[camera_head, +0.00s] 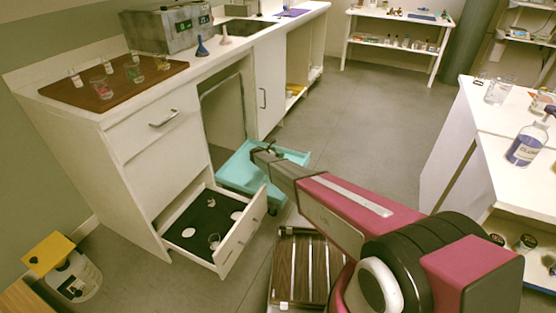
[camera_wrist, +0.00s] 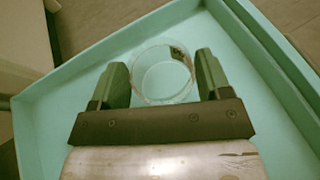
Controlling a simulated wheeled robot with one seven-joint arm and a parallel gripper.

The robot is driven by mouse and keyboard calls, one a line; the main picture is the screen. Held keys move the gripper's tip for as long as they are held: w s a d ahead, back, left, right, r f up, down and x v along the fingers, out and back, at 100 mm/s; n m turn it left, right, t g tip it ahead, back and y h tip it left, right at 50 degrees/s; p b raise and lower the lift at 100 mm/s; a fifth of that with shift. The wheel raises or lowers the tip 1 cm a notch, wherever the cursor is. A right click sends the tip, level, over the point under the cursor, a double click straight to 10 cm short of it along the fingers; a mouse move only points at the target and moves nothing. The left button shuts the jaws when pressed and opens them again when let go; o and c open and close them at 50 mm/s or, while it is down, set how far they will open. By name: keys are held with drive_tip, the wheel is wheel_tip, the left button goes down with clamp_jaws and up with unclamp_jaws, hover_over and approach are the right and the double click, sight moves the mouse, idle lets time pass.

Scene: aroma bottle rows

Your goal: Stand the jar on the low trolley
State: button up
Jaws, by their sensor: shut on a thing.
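The jar (camera_wrist: 163,76) is a clear glass cylinder with a small dark label. In the wrist view it sits between the two fingers of my gripper (camera_wrist: 162,66), which is shut on it. The low trolley (camera_head: 236,172) is a turquoise tray with raised edges, standing on the floor by the counter. Its floor and walls (camera_wrist: 48,115) fill most of the wrist view beneath the jar. In the head view my gripper (camera_head: 268,150) is over the trolley; the jar cannot be made out there. I cannot tell whether the jar's base touches the tray.
An open drawer (camera_head: 240,226) with a black liner and small round items juts out left of the trolley. The white counter (camera_head: 225,62) stands behind. A slatted wooden rack (camera_head: 300,268) is near my arm. Open floor (camera_head: 360,120) lies to the right.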

drive_tip(key=shift+x, duration=0.8)
drive_tip(key=shift+d+f, duration=0.1)
drive_tip(key=shift+f, duration=0.2)
drive_tip(key=shift+s+f, duration=0.1)
drive_tip(key=shift+f, duration=1.7)
drive_tip(key=shift+f, duration=0.15)
drive_tip(key=o, duration=0.9)
drive_tip(key=shift+o, duration=0.2)
drive_tip(key=shift+s+r, duration=0.2)
drive_tip(key=shift+r, duration=0.05)
drive_tip(key=shift+v, duration=3.6)
